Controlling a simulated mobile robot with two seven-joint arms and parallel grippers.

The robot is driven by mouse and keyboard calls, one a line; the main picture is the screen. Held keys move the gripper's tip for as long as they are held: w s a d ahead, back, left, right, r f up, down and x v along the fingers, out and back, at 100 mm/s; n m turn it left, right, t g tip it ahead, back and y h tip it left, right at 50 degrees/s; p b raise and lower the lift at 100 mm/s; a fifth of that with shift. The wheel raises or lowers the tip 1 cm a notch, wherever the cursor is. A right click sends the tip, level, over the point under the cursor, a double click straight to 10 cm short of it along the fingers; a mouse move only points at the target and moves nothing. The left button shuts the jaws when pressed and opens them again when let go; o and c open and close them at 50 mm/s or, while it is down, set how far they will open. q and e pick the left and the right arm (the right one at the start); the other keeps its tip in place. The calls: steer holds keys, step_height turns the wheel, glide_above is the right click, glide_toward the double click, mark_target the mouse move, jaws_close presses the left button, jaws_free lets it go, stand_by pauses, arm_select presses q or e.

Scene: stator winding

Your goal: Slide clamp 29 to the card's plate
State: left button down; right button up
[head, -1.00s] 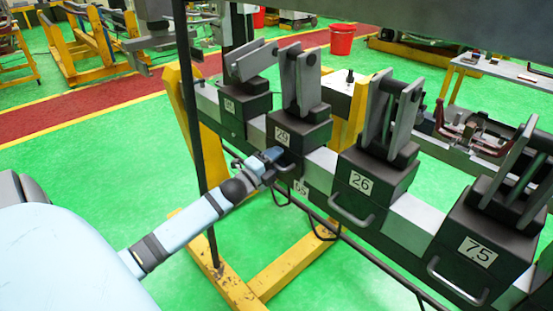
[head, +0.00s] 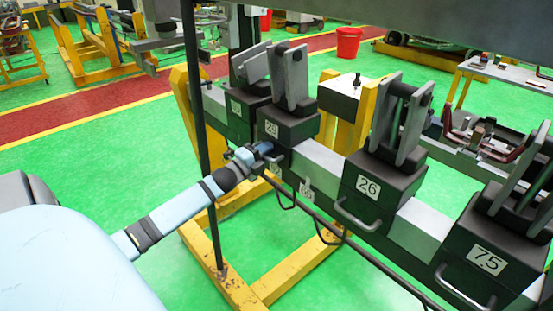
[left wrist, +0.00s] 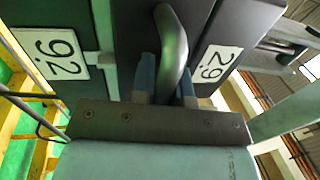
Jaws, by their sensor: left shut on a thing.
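Clamp 29 (head: 290,122) is a dark block with two upright grey plates, on a grey rail. It sits close beside the leftmost clamp (head: 244,105); I cannot tell whether they touch. My left gripper (head: 264,150) is at its front, shut on its bar handle. In the left wrist view, the blue fingers (left wrist: 166,90) lie on both sides of the grey handle (left wrist: 172,45), below a numbered label (left wrist: 218,64). A small white card (head: 306,188), seemingly marked 65, is on the rail's front, right of clamp 29. My right gripper is out of view.
Bare rail lies between clamps 29 and 26. A thin dark upright post (head: 200,150) stands near my left arm. A dark bar runs below the handles.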

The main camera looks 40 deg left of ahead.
arm_select(q)
steer(key=shift+d, duration=0.1)
steer(key=c, duration=1.1)
jaws_free()
steer(key=v, duration=1.4)
steer(key=shift+r+b, duration=0.15)
steer(key=shift+b, duration=0.25)
steer(key=shift+d, duration=0.1)
